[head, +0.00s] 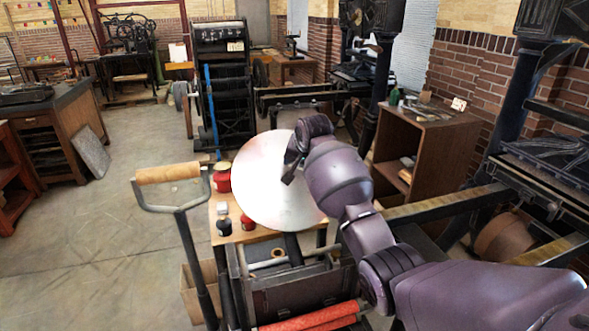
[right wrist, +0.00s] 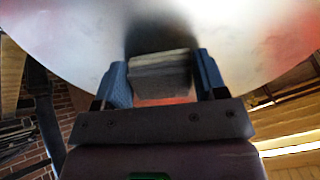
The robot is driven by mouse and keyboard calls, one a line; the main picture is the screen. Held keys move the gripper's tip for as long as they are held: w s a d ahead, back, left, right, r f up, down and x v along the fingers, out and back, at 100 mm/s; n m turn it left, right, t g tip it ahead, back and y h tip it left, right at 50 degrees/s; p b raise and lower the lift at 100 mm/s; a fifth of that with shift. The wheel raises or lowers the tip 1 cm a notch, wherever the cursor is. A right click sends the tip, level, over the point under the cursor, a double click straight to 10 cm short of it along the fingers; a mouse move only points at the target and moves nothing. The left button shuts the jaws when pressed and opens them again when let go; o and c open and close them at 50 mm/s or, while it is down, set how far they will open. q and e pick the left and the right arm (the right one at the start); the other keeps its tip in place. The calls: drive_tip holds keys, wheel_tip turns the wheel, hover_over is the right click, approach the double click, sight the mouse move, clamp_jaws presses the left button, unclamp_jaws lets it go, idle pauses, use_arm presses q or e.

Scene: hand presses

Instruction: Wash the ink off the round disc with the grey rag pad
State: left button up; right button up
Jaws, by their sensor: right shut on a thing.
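The round disc (head: 262,190) is a large, pale metal plate, tilted on the press in the middle of the head view. It has a faint pinkish tint there, and its surface (right wrist: 60,35) fills the top of the right wrist view with reddish patches. My right gripper (head: 291,167) is in front of the disc's upper right part. In the right wrist view its blue fingers are shut on the grey rag pad (right wrist: 160,70), which is at the disc's face; firm contact cannot be told. The pad is hidden in the head view. My left gripper is out of view.
A handle with a wooden grip (head: 168,173) rises left of the disc. A red can (head: 222,177) and small ink bottles (head: 223,222) stand beside the disc. A red roller (head: 310,317) lies below. A wooden cabinet (head: 433,160) stands right; open floor lies left.

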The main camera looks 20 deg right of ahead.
sight(253, 163)
drive_tip(key=shift+w+d+r, duration=0.25)
drive_tip(key=shift+w+d, duration=0.15)
drive_tip(key=shift+d, duration=0.25)
drive_tip(key=shift+w+d+r, duration=0.3)
drive_tip(key=shift+w+d, duration=0.1)
drive_tip(key=shift+d, duration=0.3)
drive_tip(key=shift+w+d+r, duration=0.25)
drive_tip(key=shift+w+d, duration=0.15)
drive_tip(key=shift+d, duration=0.25)
drive_tip(key=shift+a, duration=0.15)
drive_tip(key=shift+w+a+r, duration=0.1)
drive_tip(key=shift+a+r, duration=0.05)
drive_tip(key=shift+a, duration=2.75)
drive_tip(key=shift+w+a, duration=0.2)
drive_tip(key=shift+a, duration=2.4)
drive_tip(key=shift+w+a, duration=0.15)
drive_tip(key=shift+a, duration=2.45)
drive_tip(key=shift+s+d, duration=0.15)
drive_tip(key=shift+d, duration=2.6)
drive_tip(key=shift+s+d, duration=0.2)
drive_tip(key=shift+d, duration=2.55)
drive_tip(key=shift+s+d, duration=0.15)
drive_tip(key=shift+d, duration=2.6)
drive_tip(key=shift+w+a, duration=0.15)
drive_tip(key=shift+a, duration=2.6)
drive_tip(key=shift+w+a, duration=0.2)
drive_tip(key=shift+a, duration=2.6)
drive_tip(key=shift+w+a, duration=0.15)
drive_tip(key=shift+a, duration=2.6)
